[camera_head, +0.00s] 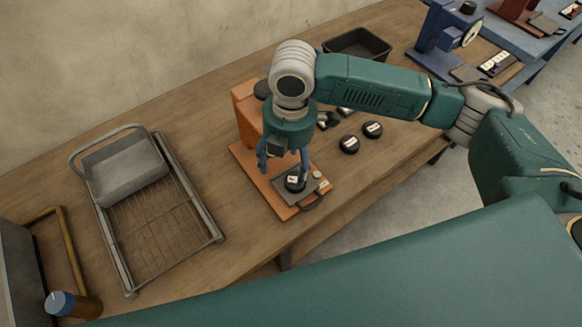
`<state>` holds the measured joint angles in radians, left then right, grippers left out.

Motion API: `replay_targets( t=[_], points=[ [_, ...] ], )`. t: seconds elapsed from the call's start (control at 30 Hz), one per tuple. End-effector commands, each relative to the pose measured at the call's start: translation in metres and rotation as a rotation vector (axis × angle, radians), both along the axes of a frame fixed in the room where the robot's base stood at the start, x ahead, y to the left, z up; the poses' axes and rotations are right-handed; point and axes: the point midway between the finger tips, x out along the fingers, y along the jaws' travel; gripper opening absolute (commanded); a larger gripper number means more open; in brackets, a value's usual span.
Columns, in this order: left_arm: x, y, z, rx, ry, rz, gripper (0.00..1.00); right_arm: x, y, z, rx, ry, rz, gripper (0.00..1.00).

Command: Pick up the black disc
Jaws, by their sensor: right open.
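A small black disc (295,182) with a pale label lies on the dark plate (287,198) of the orange machine (267,188). My right gripper (284,166) points down just above this disc, its two fingers apart. One finger hangs to the left of the disc and the other near its right side. I cannot tell whether they touch it. Two more black discs with pale labels, a nearer one (349,144) and a farther one (373,129), lie on the table to the right. My left gripper is not in view.
A wire rack (162,228) with a grey tray (124,171) stands on the wooden table (250,237) at the left. A dark bin (357,44) and a blue machine (437,40) stand at the back right.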

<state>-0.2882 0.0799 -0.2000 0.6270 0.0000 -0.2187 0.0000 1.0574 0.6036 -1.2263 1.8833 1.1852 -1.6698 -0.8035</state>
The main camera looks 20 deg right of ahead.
Motion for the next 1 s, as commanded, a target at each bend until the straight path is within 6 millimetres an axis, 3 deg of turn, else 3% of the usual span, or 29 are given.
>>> replay_targets(
  t=[0.1,0.23,0.5,0.73,1.0],
  points=[
    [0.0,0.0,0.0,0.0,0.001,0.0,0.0,0.004,-0.017,0.011,-0.042,0.011,0.03,0.69],
    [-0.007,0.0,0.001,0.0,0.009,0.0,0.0,0.004,-0.023,0.008,-0.057,0.022,0.04,0.69],
    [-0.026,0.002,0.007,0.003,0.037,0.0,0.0,0.003,-0.022,-0.032,-0.054,0.021,0.039,0.69],
    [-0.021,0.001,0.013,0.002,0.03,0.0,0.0,0.003,-0.023,-0.049,-0.055,0.02,0.04,0.69],
    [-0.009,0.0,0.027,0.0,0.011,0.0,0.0,0.002,-0.025,-0.087,-0.055,0.02,0.04,0.69]
  ],
)
